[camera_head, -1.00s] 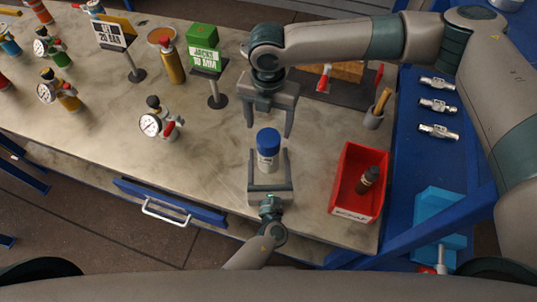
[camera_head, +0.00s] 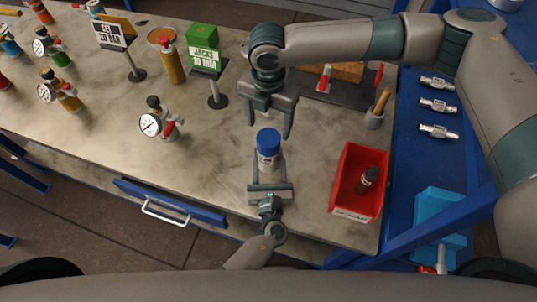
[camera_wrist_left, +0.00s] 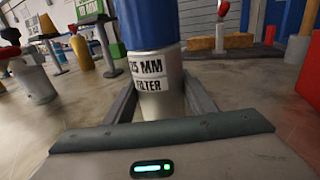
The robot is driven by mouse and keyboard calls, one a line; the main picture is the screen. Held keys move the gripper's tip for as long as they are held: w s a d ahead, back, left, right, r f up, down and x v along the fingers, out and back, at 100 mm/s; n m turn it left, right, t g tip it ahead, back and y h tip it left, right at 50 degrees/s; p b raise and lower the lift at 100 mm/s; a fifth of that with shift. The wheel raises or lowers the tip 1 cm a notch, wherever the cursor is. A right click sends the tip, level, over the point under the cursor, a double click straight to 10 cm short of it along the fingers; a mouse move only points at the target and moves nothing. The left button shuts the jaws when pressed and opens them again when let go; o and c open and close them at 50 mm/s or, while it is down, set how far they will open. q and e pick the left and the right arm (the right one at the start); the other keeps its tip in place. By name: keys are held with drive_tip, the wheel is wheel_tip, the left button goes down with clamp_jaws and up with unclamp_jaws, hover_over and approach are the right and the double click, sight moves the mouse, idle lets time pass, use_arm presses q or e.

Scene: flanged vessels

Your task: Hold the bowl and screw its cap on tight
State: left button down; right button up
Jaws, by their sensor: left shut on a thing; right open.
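The bowl (camera_head: 267,161) is a silver cylinder standing upright, with a white label reading "25 MM FILTER" in the left wrist view (camera_wrist_left: 152,82). The blue cap (camera_head: 268,138) sits on its top; I cannot tell how tight it is. My left gripper (camera_head: 267,166) is shut on the bowl from the front, one finger on each side, below the cap. My right gripper (camera_head: 269,129) is open and empty, pointing down just above and behind the cap, apart from it. The cap's upper part is cut off in the left wrist view (camera_wrist_left: 147,22).
A red bin (camera_head: 350,205) holding a dark bottle (camera_head: 368,180) stands at the right. A gauge fitting (camera_head: 160,122) stands at the left; sign stands (camera_head: 217,100) and a yellow bottle (camera_head: 172,64) are behind. The bench top (camera_head: 215,155) is clear just left of the bowl.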

sight(268, 137)
drive_tip(key=m, duration=0.3)
drive_tip(key=shift+m, duration=0.3)
drive_tip(key=m, duration=0.3)
drive_tip(key=shift+m, duration=0.4)
drive_tip(key=shift+f, duration=0.1)
drive_tip(key=shift+f, duration=3.95)
drive_tip(key=c, duration=1)
drive_tip(key=o, duration=1.1)
